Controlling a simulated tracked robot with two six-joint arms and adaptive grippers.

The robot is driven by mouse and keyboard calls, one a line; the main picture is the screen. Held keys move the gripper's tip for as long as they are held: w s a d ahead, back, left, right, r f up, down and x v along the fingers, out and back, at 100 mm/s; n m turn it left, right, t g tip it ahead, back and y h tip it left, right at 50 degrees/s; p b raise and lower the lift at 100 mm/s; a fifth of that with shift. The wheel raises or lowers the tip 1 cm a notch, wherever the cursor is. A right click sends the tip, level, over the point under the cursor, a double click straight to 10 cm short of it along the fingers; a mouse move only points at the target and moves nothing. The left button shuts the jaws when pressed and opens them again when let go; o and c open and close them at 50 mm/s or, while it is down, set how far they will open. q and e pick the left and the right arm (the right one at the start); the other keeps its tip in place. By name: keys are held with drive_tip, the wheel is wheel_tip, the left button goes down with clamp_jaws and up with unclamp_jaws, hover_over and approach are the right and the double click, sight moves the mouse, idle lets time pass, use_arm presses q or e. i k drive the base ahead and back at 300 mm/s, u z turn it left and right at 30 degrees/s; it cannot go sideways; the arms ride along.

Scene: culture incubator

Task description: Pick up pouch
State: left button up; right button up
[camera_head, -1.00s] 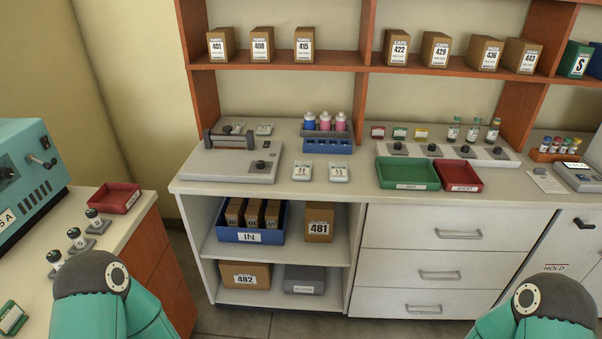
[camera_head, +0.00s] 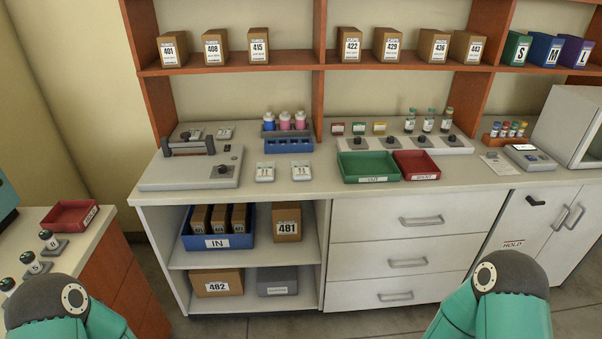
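Two small whitish pouch-like packets with dark marks lie side by side on the counter: the left packet (camera_head: 265,172) and the right packet (camera_head: 301,171). They lie right of the grey sealer-like device (camera_head: 190,172) and in front of the blue bottle rack (camera_head: 288,142). Two similar packets lie behind the device: one packet (camera_head: 193,133), partly hidden by the device's bar, and another packet (camera_head: 225,132). Only teal and dark grey parts of my two arms show at the bottom left and bottom right. Neither gripper is in view.
A green tray (camera_head: 367,177) and a red tray (camera_head: 435,176) stand to the right on the counter. Small vials (camera_head: 429,121) stand behind them. Below are open shelves with a blue IN bin (camera_head: 217,242), beside drawers (camera_head: 400,222). Boxes line the upper shelf (camera_head: 290,69).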

sight(265, 171)
drive_tip(key=z, duration=0.3)
drive_tip(key=i, duration=1.2)
drive_tip(key=z, duration=0.2)
